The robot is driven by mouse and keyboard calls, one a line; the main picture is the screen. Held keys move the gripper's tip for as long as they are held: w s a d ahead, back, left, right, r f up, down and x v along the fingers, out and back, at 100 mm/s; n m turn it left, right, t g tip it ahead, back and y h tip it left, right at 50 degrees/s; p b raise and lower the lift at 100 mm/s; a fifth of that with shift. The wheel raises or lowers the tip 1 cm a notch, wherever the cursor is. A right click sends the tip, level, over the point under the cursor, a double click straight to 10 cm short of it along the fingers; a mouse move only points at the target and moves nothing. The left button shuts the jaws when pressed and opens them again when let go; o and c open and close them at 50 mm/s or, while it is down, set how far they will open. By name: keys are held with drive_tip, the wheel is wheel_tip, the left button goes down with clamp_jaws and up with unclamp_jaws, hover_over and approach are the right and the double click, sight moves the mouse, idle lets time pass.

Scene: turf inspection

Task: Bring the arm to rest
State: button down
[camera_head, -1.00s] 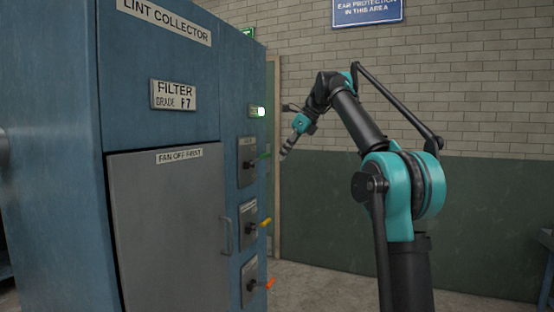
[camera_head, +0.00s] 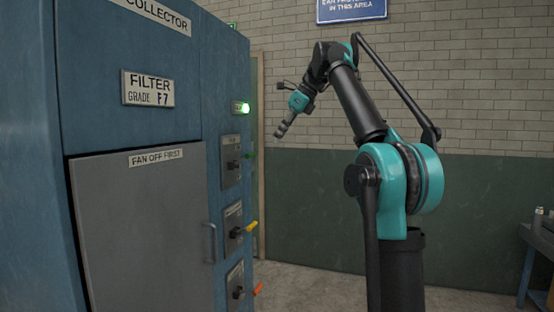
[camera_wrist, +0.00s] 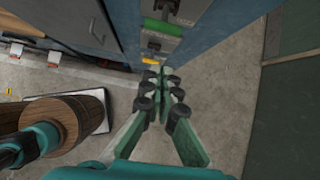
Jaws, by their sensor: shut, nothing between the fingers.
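My gripper (camera_head: 281,130) hangs from my raised, bent arm, to the right of the blue lint collector cabinet (camera_head: 180,55) and apart from it in the body view. In the wrist view my gripper (camera_wrist: 163,82) points down past the cabinet's switch panel, its green fingers shut with nothing between them. Below and behind it I see bare floor (camera_wrist: 225,100).
The cabinet has a grey door (camera_head: 140,235), a lit green lamp (camera_head: 241,107) and levers, one yellow (camera_head: 251,227) and one orange (camera_head: 258,289). A table (camera_head: 540,240) stands at the far right. A brown cylinder (camera_wrist: 70,118) shows in the wrist view.

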drive_tip(key=s+d+f+n+h, duration=0.1)
drive_tip(key=s+d+f+n, duration=0.2)
drive_tip(key=f, duration=0.7)
drive_tip(key=d+f+n+t+h, duration=0.1)
drive_tip(key=d+f+n, duration=0.25)
drive_tip(key=f, duration=0.55)
drive_tip(key=s+d+f+n+h, duration=0.1)
drive_tip(key=s+d+f+n, duration=0.2)
drive_tip(key=f, duration=0.7)
drive_tip(key=s+d+f+n+h, duration=0.1)
drive_tip(key=s+d+f+n, duration=0.2)
drive_tip(key=s+f, duration=0.5)
drive_tip(key=s+d+f+n+h, duration=0.1)
drive_tip(key=s+d+f+n, duration=0.1)
drive_tip(key=s+f+n, duration=0.3)
drive_tip(key=s+d+f+n+h, duration=0.1)
drive_tip(key=s+d+f+n, duration=0.2)
drive_tip(key=s+f, duration=0.8)
wheel_tip(320, 180, down, 5)
drive_tip(key=shift+d+r+n+t, duration=0.15)
drive_tip(key=shift+d+n+t, duration=0.2)
drive_tip(key=shift+n, duration=0.2)
drive_tip(key=shift+s, duration=0.1)
